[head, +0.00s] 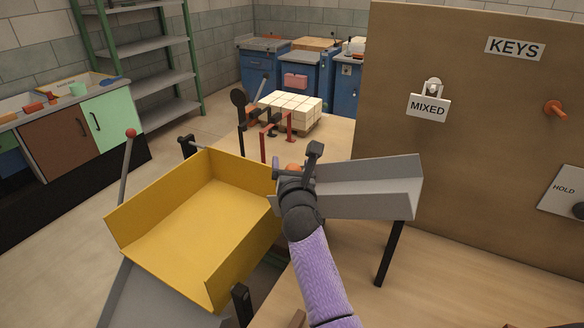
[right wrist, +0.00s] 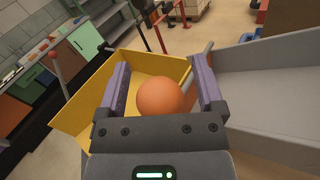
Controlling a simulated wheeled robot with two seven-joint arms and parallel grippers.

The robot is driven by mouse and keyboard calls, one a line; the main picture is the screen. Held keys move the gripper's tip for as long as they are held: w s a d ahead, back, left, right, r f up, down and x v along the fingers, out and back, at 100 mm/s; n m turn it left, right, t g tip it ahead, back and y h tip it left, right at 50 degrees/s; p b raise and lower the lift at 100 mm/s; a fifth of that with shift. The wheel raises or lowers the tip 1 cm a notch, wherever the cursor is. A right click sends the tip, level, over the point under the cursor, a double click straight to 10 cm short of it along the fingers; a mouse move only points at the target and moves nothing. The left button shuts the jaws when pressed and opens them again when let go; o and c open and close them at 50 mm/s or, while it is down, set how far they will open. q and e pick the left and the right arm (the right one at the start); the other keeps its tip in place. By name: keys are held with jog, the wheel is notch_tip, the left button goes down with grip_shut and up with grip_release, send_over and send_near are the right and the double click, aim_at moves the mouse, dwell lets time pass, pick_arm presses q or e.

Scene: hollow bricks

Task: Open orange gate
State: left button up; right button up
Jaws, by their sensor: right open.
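An orange ball (right wrist: 160,97) sits between the two fingers of my right gripper (right wrist: 162,70) in the right wrist view. A grey rod (right wrist: 193,64) shows beside the ball and seems joined to it. The fingers stand apart on either side of the ball. In the head view my right gripper (head: 296,166) is between the yellow tray and the grey chute (head: 375,180), and hides most of the ball (head: 293,167). I cannot make out a gate panel. My left gripper is not in view.
A yellow tray (head: 190,215) lies left of my right arm. A lever with a red knob (head: 131,133) stands at its left. A brown board (head: 460,110) with signs rises at the right. Pale blocks (head: 290,108) are stacked behind. Bare tabletop (head: 440,270) shows at lower right.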

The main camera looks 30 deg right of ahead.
grip_shut()
dwell(0.3)
jog(key=s+f+m+h+b, duration=0.1)
jog(key=m+b, duration=0.1)
jog(key=b, duration=0.2)
jog(key=s+d+f+m+t+h+b, duration=0.1)
jog(key=m+b, duration=0.1)
jog(key=b, duration=0.1)
jog(key=s+d+m+t+h+b, duration=0.1)
jog(key=s+m+b, duration=0.1)
jog(key=m+b, duration=0.1)
jog(key=shift+d+f+b, duration=0.15)
jog(key=shift+f+b, duration=0.25)
jog(key=shift+b, duration=0.45)
grip_release()
